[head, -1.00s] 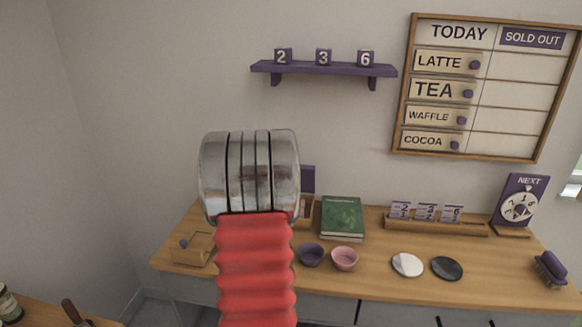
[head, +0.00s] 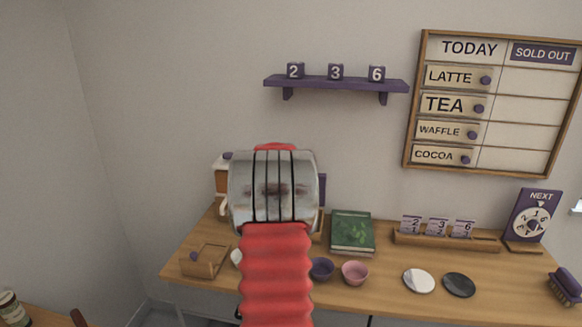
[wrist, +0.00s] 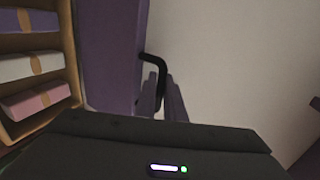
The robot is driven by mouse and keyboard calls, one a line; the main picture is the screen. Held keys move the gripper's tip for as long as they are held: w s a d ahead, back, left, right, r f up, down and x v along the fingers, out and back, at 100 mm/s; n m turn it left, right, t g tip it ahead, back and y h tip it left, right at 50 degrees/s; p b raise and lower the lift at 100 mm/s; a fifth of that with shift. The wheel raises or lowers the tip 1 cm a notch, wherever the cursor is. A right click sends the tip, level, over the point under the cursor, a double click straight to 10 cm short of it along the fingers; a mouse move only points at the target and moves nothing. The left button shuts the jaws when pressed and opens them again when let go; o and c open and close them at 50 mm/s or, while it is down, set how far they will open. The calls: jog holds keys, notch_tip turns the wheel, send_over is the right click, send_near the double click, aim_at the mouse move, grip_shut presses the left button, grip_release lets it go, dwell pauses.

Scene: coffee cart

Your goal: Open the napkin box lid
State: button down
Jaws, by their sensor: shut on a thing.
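In the wrist view the napkin box (wrist: 62,105) is an open wooden box at left, with banded purple, white and pink napkin bundles inside. Its purple lid (wrist: 112,50) stands away from the opening, which is uncovered. A black bent handle (wrist: 153,62) sticks out from the lid. My gripper (wrist: 168,95) is shut on this handle; its fingertips are dim. In the head view a strip of the purple lid (head: 322,188) shows upright at the right of my arm. My arm hides most of the box and my gripper there.
A green book (head: 352,232), a purple bowl (head: 321,269) and a pink bowl (head: 355,272) stand right of my arm on the wooden counter (head: 385,290). A small wooden holder (head: 204,261) is at left. A purple shelf (head: 336,84) hangs above.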

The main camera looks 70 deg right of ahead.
jog(key=c, duration=1.8)
grip_release()
jog(key=shift+s, duration=0.3)
jog(key=shift+c, duration=0.2)
jog(key=v, duration=1.3)
jog(key=shift+a, duration=0.3)
